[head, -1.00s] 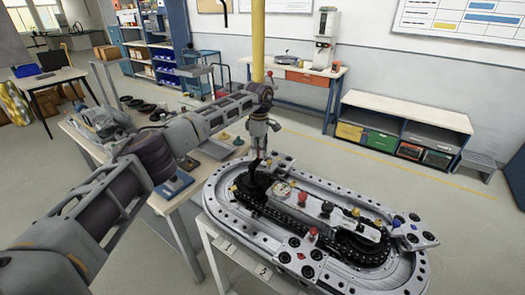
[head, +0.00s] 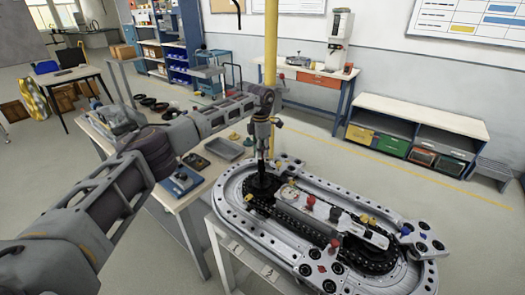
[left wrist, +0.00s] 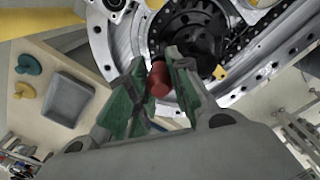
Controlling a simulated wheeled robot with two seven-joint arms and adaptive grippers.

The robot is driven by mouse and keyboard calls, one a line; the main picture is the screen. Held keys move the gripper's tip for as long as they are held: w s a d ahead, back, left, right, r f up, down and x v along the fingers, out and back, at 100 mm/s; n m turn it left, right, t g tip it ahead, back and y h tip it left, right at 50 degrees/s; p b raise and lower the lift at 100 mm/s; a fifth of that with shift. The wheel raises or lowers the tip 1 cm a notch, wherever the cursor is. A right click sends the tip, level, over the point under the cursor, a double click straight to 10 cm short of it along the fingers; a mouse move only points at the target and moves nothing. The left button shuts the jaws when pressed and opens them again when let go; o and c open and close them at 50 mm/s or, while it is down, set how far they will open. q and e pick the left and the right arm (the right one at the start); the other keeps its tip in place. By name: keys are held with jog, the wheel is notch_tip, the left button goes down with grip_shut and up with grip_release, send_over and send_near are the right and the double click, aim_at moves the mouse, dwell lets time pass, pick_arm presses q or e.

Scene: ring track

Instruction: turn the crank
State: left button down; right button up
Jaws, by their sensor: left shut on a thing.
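The track (head: 345,185) is a grey metal oval with a black chain. My left gripper (head: 262,170) hangs down over its far left end, at a black hub (head: 264,183). In the left wrist view, the green fingers of my left gripper (left wrist: 152,92) are shut around the crank's red handle (left wrist: 158,78). The handle stands beside the black, toothed hub (left wrist: 192,38). In the head view the handle is hidden by the gripper. My right gripper is not in view.
A side table (head: 205,190) with a grey tray (head: 224,148) and small parts stands left of the track. A yellow post (head: 271,50) rises behind my left gripper. A low shelf (head: 415,125) stands by the wall. The floor to the right is clear.

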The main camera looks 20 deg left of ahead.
pick_arm(q)
jog(key=shift+a, duration=0.15)
jog(key=c, duration=1.3)
grip_release()
jog(key=shift+o, duration=0.2)
notch_tip(320, 180, up, 12)
jog(key=shift+f, duration=0.1)
